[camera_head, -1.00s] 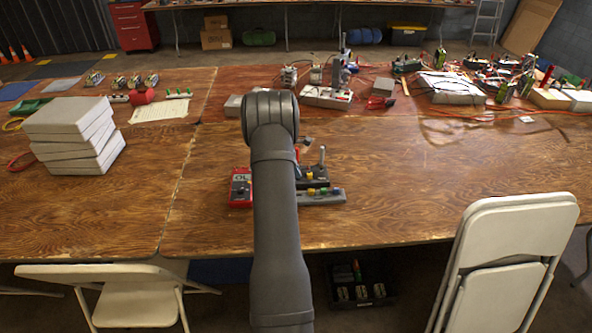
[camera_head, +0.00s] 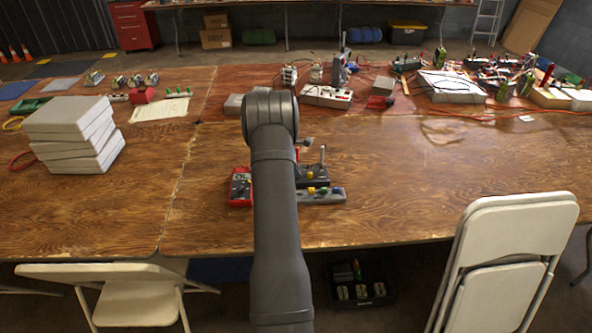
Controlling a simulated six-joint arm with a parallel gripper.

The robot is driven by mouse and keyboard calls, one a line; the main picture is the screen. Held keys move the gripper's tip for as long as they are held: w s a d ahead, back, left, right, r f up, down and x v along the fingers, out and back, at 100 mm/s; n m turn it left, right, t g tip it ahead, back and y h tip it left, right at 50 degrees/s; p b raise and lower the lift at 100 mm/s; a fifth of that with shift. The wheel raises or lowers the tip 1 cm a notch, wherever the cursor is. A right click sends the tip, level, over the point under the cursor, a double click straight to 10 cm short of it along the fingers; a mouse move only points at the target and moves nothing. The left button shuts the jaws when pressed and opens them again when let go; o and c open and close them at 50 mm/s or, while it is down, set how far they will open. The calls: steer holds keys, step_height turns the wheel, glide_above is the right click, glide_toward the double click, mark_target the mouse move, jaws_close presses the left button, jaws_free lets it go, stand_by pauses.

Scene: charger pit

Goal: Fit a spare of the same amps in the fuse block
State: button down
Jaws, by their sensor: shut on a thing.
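My arm runs up the middle of the view, and its bulk hides my gripper and whatever is in its jaws. Just right of the arm, a dark block (camera_head: 318,183) with an upright metal lever (camera_head: 322,156) stands on the table. A small yellow piece (camera_head: 310,174) shows on it. In front of it lies a grey strip (camera_head: 318,199) with small coloured pieces on top, yellow and bluish, perhaps fuses. Their markings are too small to read. Left of the arm is a red meter-like box (camera_head: 240,187), its display seeming to read OL. The arm covers part of this group.
A stack of pale slabs (camera_head: 75,135) stands at the left. A white power strip (camera_head: 327,96), cables and tools fill the back right. Folding chairs (camera_head: 510,250) stand at the front edge. The wooden table (camera_head: 430,185) is clear to the right.

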stand_by(0.7)
steer(key=shift+r, duration=2.45)
steer(key=shift+r, duration=0.9)
steer(key=shift+f, duration=3.05)
steer(key=shift+f, duration=0.7)
steer(key=c, duration=1)
jaws_free()
